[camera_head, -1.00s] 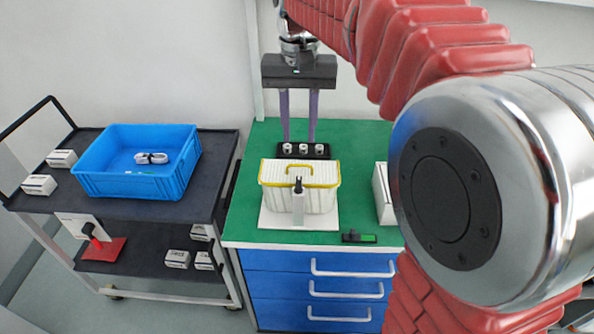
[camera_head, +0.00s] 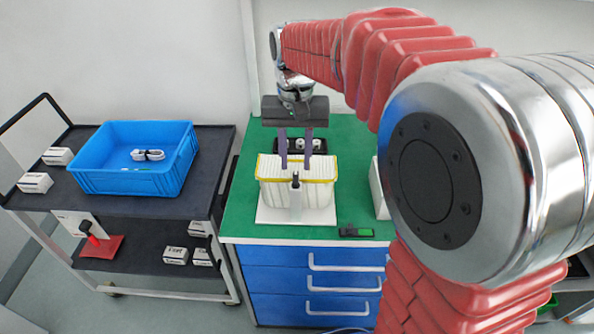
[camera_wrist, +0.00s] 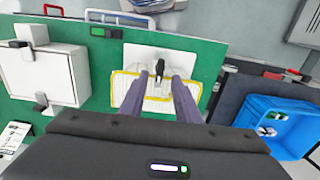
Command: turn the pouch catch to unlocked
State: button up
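The pouch (camera_head: 325,190) is a white ribbed box with a yellow rim and stands on a white base plate (camera_head: 268,216) on the green bench top. In front of it rises a pale post with a small black catch (camera_head: 295,181) at its top. In the wrist view, the catch (camera_wrist: 159,69) appears between the fingertips, with the yellow-rimmed pouch (camera_wrist: 155,105) below. My gripper (camera_head: 296,166) points down over the pouch, its two purple fingers apart and empty. In the head view the fingertips hide part of the handle and rim. I cannot tell their exact height above the catch.
A black holder with silver knobs (camera_head: 318,145) stands behind the pouch. A white box (camera_head: 379,188) is at its right, partly behind my arm. A small black-and-green device (camera_head: 356,232) lies near the front edge. A blue bin (camera_head: 125,180) sits on the cart at left.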

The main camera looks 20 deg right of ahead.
aim_at(297, 177)
jog(key=shift+f, duration=2.3)
jog(key=shift+c, duration=0.6)
grip_shut()
jog(key=shift+d, duration=0.1)
